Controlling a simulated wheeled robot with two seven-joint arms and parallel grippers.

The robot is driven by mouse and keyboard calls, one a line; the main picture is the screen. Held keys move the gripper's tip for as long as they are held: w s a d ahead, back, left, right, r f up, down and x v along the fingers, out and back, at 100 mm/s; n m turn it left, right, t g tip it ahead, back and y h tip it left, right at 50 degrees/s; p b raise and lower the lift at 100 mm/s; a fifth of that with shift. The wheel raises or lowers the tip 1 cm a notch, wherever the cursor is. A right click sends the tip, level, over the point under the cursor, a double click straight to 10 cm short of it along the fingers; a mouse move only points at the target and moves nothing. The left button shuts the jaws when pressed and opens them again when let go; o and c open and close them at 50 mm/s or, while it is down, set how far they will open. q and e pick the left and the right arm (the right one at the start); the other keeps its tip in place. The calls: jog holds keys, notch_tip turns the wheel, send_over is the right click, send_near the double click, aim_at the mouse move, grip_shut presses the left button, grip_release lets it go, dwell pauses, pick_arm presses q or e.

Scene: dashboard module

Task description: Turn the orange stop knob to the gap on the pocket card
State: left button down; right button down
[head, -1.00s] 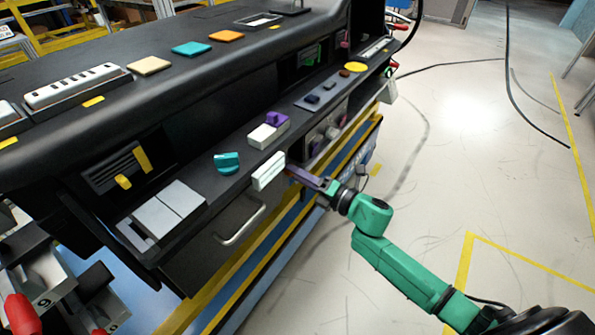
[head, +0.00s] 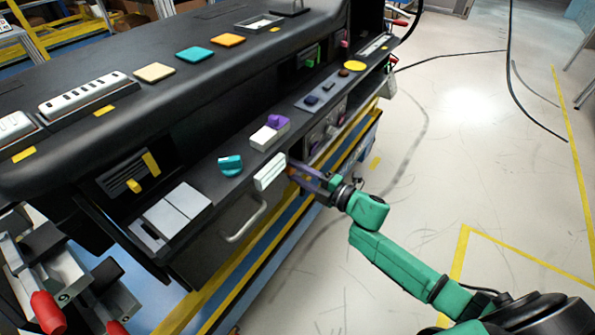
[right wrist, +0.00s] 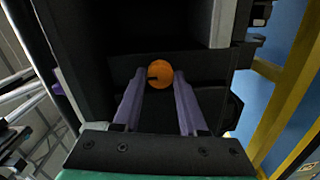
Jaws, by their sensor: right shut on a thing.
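My right gripper (head: 300,174) has purple fingers and reaches the front of the dashboard's lower ledge from the right. In the right wrist view its two fingertips (right wrist: 160,78) are shut on the round orange knob (right wrist: 158,74), one on each side. The knob has a small dark mark at its left side. In the head view only a bit of orange (head: 293,172) shows between the fingers. I cannot make out a pocket card or its gap for certain. A pale block with a green-and-white striped face (head: 270,171) sits just left of the fingertips. My left gripper is not in view.
A teal knob (head: 231,165), a white and purple block (head: 269,133) and white panels (head: 177,210) line the ledge. A drawer handle (head: 246,222) sticks out below. Red-tipped grey fixtures (head: 48,312) stand at lower left. The floor at right is open.

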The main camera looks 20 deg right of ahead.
jog(key=c, duration=0.7)
grip_release()
jog(key=shift+c, duration=0.2)
jog(key=b+v, duration=0.1)
jog(key=v, duration=1.3)
jog(key=shift+s+d, duration=0.2)
jog(key=shift+s, duration=0.1)
jog(key=shift+f, duration=0.1)
